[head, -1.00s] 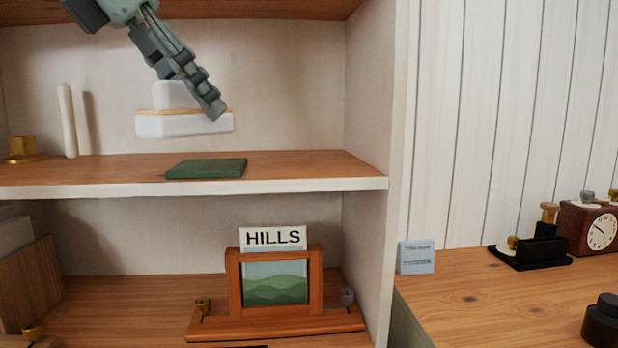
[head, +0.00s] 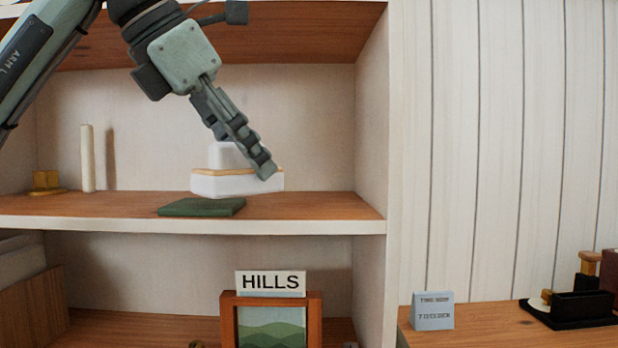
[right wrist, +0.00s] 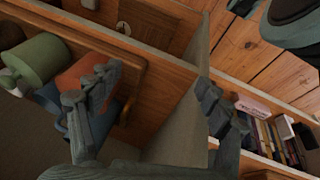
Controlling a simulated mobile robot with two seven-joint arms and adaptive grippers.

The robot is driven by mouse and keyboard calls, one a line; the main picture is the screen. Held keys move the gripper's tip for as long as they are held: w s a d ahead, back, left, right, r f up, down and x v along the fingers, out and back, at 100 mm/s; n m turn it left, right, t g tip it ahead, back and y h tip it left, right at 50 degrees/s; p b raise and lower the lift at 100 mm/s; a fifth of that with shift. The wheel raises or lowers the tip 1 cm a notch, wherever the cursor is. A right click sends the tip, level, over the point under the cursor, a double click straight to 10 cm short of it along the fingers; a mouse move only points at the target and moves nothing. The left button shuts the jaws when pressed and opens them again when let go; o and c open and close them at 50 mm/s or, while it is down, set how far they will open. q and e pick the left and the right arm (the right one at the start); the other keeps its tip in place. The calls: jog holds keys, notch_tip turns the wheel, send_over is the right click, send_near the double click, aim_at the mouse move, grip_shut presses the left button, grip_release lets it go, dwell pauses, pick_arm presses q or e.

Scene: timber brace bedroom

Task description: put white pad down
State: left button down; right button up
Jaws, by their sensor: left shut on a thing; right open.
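The white pad (head: 210,184) has a thin orange-tan band and a raised white block on top. It shows in the head view, at the upper shelf (head: 330,206). My left gripper (head: 262,165) is shut on it, with the fingers reaching down from the upper left across its right part. The pad's underside is close above the shelf, behind the green flat slab (head: 203,207); I cannot tell whether it touches the wood. My right gripper (right wrist: 155,105) is open and empty in the right wrist view, its fingers spread wide.
A white upright rod (head: 87,158) and a brass block (head: 47,182) stand left on the shelf. Below is a framed hills picture (head: 271,325) with a HILLS sign (head: 270,284). The shelf's right end is clear. A blue-grey card (head: 433,311) stands on the right-hand surface.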

pick_arm(q)
jog(key=w+d+p, duration=0.1)
jog(key=w+d, duration=0.6)
jog(key=shift+w+d+r+p, duration=0.1)
jog(key=shift+w+d+p, duration=0.1)
jog(key=shift+p, duration=0.15)
jog(key=f, duration=0.3)
jog(key=shift+w+d, duration=0.25)
jog(key=shift+w, duration=0.05)
jog(key=shift+a+f, duration=0.1)
jog(key=shift+f, duration=0.2)
pick_arm(e)
jog(key=x, duration=0.3)
jog(key=a+x, duration=0.1)
jog(key=shift+d+f, duration=0.1)
jog(key=shift+f, duration=0.2)
pick_arm(q)
jog(key=shift+f, duration=0.15)
pick_arm(e)
jog(key=shift+f, duration=0.1)
pick_arm(q)
jog(key=c, duration=0.8)
grip_release()
pick_arm(e)
jog(key=shift+s, duration=0.1)
jog(key=shift+r, duration=0.25)
